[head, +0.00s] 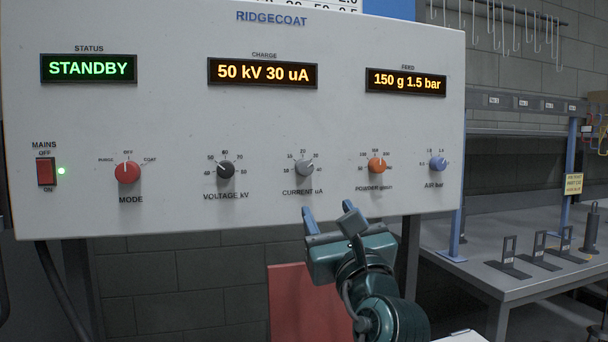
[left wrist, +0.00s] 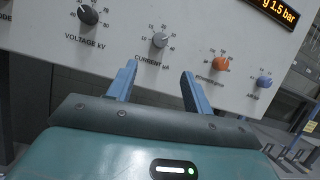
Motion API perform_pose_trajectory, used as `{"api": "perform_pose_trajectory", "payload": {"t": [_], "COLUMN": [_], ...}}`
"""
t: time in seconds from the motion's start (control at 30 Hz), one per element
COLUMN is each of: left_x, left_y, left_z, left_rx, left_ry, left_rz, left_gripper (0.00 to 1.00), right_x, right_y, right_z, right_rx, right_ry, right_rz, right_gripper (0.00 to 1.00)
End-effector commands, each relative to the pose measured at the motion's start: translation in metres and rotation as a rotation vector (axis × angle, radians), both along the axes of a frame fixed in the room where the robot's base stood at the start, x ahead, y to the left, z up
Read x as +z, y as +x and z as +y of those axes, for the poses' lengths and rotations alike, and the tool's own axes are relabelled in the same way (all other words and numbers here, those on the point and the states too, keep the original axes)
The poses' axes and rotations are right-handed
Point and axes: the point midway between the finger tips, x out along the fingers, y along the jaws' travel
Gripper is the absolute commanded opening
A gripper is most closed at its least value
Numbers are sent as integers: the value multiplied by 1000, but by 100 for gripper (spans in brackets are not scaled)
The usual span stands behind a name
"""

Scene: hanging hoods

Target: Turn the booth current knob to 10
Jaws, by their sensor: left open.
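The grey current knob (head: 304,168) sits on the front of the white control panel, above the label CURRENT uA. Its pointer is turned to the upper right, toward 30, and the charge display (head: 262,74) reads 50 kV 30 uA. My left gripper (head: 327,210) is open and empty, just below and slightly right of the knob in the head view. In the left wrist view the current knob (left wrist: 159,40) lies ahead, beyond and between the two blue fingers of the gripper (left wrist: 159,72). The fingers are not around it. My right gripper is not in view.
The black voltage knob (head: 226,170) is left of the current knob and the orange powder knob (head: 377,165) is right. The red mode knob (head: 127,172), blue air knob (head: 438,163) and mains switch (head: 46,171) share the panel. A grey bench (head: 490,268) stands at right.

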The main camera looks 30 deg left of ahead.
Motion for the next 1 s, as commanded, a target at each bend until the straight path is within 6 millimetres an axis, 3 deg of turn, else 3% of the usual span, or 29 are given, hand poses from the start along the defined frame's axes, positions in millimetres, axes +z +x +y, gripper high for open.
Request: {"api": "perform_pose_trajectory", "payload": {"t": [0.17,0.63,1.0], "left_x": [8,43,50], "left_y": [11,66,79], "left_z": [13,77,91], "left_rx": [3,1,-1], "left_ry": [3,0,0], "left_rz": [-1,-1,0], "left_gripper": [51,51,51], "right_x": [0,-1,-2], "right_y": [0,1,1], "right_z": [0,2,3], "right_rx": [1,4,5], "right_ry": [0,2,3], "right_rz": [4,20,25], "right_gripper": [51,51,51]}}
